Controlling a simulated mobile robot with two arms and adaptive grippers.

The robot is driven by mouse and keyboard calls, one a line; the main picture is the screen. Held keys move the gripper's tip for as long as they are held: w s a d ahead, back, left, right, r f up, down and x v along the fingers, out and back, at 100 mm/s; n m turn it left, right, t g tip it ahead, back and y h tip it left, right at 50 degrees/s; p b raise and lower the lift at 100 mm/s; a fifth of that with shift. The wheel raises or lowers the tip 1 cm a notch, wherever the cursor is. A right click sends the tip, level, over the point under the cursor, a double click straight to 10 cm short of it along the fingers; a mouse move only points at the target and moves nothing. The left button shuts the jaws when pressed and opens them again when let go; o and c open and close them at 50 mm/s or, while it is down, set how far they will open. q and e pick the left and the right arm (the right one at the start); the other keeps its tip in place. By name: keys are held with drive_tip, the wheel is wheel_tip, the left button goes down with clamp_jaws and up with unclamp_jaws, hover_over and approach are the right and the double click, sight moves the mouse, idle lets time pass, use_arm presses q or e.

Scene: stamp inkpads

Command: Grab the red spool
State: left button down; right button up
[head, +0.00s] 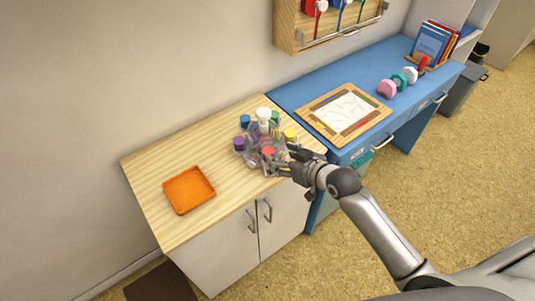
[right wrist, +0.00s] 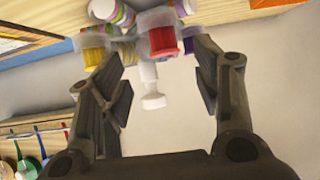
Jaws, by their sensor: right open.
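The red spool (head: 268,152) stands at the front of a cluster of spools on the wooden cabinet top in the head view. In the right wrist view the red spool (right wrist: 162,38) shows at the top middle, in a clear holder, between and beyond my fingertips. My right gripper (head: 285,164) is at the cluster's right front side, close to the red spool. In the right wrist view its fingers (right wrist: 160,68) are spread apart with nothing held between them. I cannot tell whether a finger touches anything. My left gripper is not in view.
A yellow spool (right wrist: 95,50) is beside the left finger. Blue (head: 244,120), purple (head: 239,143) and green spools and a white piece (head: 263,114) crowd the cluster. An orange tray (head: 208,183) sits left on the cabinet top (head: 160,155). A blue desk (head: 295,92) adjoins it.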

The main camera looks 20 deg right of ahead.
sight(269, 151)
drive_tip(key=w, duration=0.1)
drive_tip(key=w+a+p, duration=0.1)
drive_tip(key=w+f, duration=0.1)
drive_tip(key=shift+w+a, duration=0.15)
drive_tip(key=shift+a, duration=0.2)
drive_tip(key=shift+w+a+f, duration=0.2)
drive_tip(key=shift+w+f, duration=0.25)
drive_tip(key=shift+w, duration=0.1)
drive_tip(key=c, duration=0.9)
drive_tip(key=shift+c, duration=0.2)
